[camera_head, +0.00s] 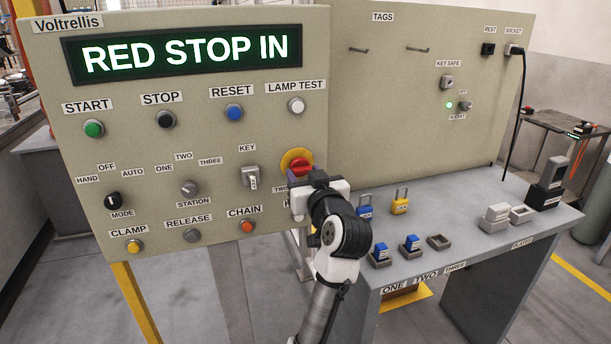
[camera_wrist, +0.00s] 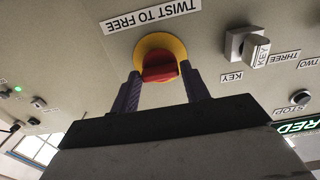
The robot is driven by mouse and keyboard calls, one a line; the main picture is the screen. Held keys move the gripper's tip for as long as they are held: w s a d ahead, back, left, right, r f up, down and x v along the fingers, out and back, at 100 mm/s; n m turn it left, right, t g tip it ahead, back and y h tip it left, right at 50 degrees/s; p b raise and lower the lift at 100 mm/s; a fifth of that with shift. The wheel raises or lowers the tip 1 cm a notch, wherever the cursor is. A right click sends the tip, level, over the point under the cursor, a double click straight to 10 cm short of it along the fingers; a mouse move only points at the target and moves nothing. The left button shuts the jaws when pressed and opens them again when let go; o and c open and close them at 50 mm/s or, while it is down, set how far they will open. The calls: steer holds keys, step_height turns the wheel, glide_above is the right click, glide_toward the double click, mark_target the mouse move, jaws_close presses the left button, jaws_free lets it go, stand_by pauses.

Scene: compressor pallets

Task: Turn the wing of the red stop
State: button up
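The red stop (camera_head: 301,164) is a red winged knob on a round yellow plate on the panel, to the right of the key switch. In the wrist view the red stop (camera_wrist: 159,66) sits in front of and between the tips of my two fingers. My gripper (camera_head: 294,181) is just below the stop in the head view and partly hides the label under it. In the wrist view my gripper (camera_wrist: 163,85) is open, with one finger on each side of the red wing. I cannot tell whether either finger touches it. The display (camera_head: 187,53) reads "RED STOP IN".
A label "TWIST TO FREE" (camera_wrist: 151,14) is beside the stop. The key switch (camera_head: 251,178) is close on the left, and the orange chain button (camera_head: 247,226) is below it. The bench (camera_head: 470,255) with padlocks and small blocks stands to the right.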

steer(key=c, duration=0.5)
steer(key=shift+m, duration=0.3)
steer(key=m+p, duration=0.1)
steer(key=m, duration=0.2)
steer(key=shift+m+p, duration=0.7)
steer(key=shift+m, duration=0.9)
